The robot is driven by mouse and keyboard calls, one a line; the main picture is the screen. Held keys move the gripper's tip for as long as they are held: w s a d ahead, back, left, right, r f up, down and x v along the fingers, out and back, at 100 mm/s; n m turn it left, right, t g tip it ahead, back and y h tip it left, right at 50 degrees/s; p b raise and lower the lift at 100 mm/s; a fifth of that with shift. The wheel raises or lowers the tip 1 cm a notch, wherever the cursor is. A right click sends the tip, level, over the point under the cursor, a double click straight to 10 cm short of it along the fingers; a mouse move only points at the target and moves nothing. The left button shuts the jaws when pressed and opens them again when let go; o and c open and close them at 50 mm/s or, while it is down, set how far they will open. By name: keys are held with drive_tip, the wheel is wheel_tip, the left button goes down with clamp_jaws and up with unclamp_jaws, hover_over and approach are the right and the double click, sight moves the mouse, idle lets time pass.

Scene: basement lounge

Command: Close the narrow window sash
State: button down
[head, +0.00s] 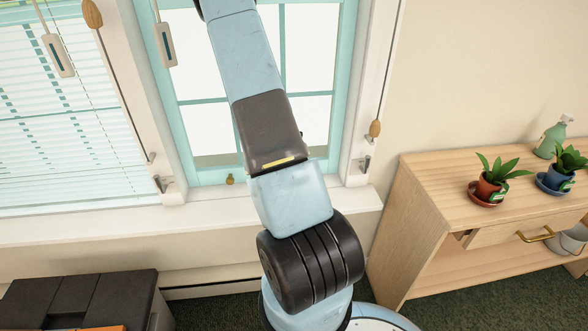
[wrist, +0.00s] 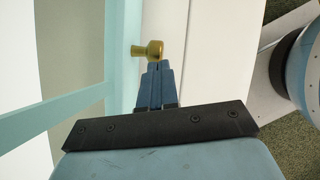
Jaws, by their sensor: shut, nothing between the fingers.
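The narrow window sash (head: 180,103) is a teal frame with light panes, behind my arm in the head view. A small brass knob (head: 230,180) sits low on it, just above the white sill (head: 215,207). In the wrist view the knob (wrist: 154,50) stands out from the teal rail (wrist: 127,45). My gripper (wrist: 158,66) has its blue fingers together and empty, with the tips right by the knob. I cannot tell if they touch it. My gripper does not show in the head view. My arm hides part of the sash, and I cannot tell how far it is open.
A wooden cabinet (head: 430,183) with potted plants (head: 490,185) and a spray bottle (head: 550,138) stands at right. A dark case (head: 75,298) is at lower left. A window with blinds (head: 60,120) is at left. Cords with wooden pulls (head: 375,129) hang beside the frames.

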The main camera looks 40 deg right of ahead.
drive_tip(key=v, duration=1.2)
drive_tip(key=shift+d+r, duration=0.2)
drive_tip(key=shift+r, duration=0.1)
